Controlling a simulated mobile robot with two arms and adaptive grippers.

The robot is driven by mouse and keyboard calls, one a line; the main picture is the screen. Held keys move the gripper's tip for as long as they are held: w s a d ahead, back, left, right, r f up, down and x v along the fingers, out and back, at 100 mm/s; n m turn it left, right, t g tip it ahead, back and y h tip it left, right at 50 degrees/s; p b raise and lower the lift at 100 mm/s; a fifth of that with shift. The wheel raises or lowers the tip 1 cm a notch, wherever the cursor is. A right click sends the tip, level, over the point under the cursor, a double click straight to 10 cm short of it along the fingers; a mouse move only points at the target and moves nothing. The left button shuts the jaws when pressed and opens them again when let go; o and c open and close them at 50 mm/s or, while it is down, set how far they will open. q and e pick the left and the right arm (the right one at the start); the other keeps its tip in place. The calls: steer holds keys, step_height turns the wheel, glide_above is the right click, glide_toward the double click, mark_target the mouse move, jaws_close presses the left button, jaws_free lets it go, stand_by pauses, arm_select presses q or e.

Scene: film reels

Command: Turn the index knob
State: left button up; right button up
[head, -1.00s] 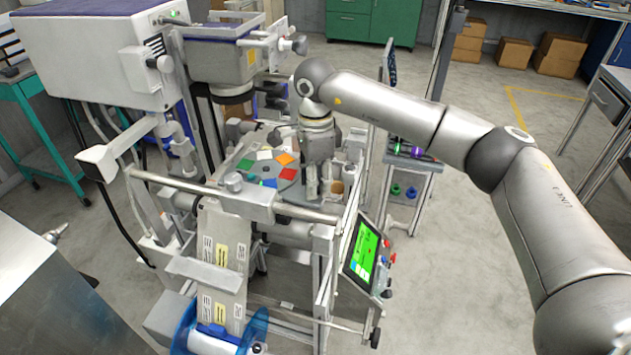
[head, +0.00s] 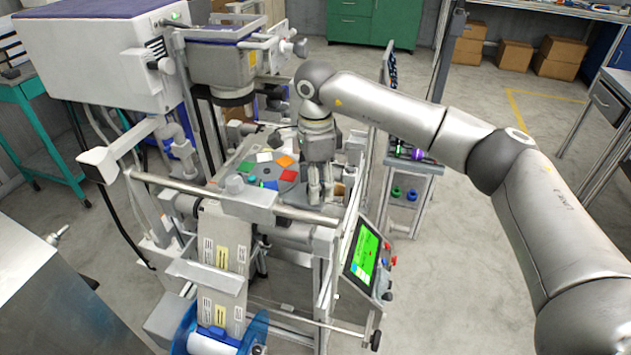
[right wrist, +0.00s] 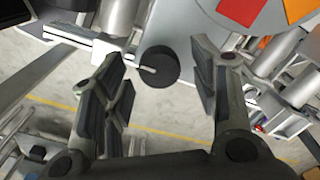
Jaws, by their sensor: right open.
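A dark round knob (right wrist: 158,66) with a white pointer mark shows in the right wrist view, just below the edge of a grey disc with coloured squares. My right gripper (right wrist: 163,72) is open, with one finger on each side of the knob and visible gaps to both. Whether the fingertips reach as deep as the knob is hard to tell. In the head view my right gripper (head: 321,198) points down at the right edge of the disc (head: 262,178), and the knob is hidden there. My left gripper is not in view.
A tilted panel with a green screen (head: 362,255) stands to the right of the gripper. A metal roller bar (head: 230,196) crosses the machine's front, and a label web (head: 222,260) hangs below. A small cart (head: 412,185) stands behind right, with open floor beyond.

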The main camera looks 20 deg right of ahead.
step_height(320, 180, up, 12)
stand_by(0.4)
steer(key=shift+f, duration=0.1)
